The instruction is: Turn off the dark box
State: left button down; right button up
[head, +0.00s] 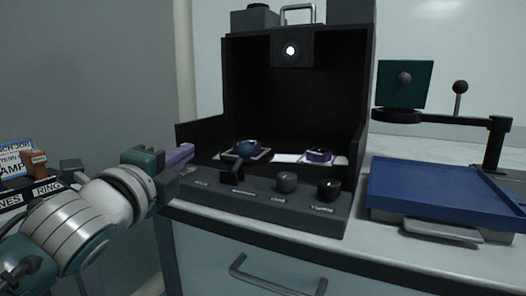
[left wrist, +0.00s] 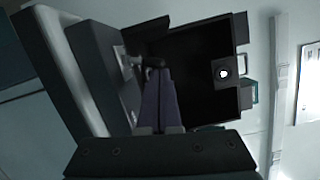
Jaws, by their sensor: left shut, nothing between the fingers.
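The dark box (head: 290,90) stands on the table, open at the front, with a lit round lamp (head: 291,51) near its top. My left gripper (head: 192,164) is shut and empty at the panel's left end, left of the lever. In the left wrist view, the shut fingers (left wrist: 159,82) point toward the lever area; whether they touch anything is unclear. The lamp also shows lit there (left wrist: 223,72). My right gripper is not in view.
Two small purple-ringed items (head: 319,155) sit on pale plates inside the box. A blue tray (head: 440,190) and a stand with a green square plate (head: 404,82) are at the right. A drawer handle (head: 277,280) is below the table edge.

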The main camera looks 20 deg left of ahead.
pick_arm(q)
jog(key=n+p, duration=0.1)
jog(key=p, duration=0.1)
jog(key=a+r+n+p, duration=0.1)
jog(key=n+p, duration=0.1)
jog(key=n+g+p, duration=0.1)
jog(key=n+p, duration=0.1)
jog(key=shift+w+a+r, duration=0.1)
jog(key=shift+a+r, duration=0.25)
jog(key=shift+r, duration=0.05)
jog(key=shift+a+f+n, duration=0.1)
jog(key=shift+f+n, duration=0.05)
jog(key=shift+n, duration=0.15)
jog(key=shift+f, duration=0.15)
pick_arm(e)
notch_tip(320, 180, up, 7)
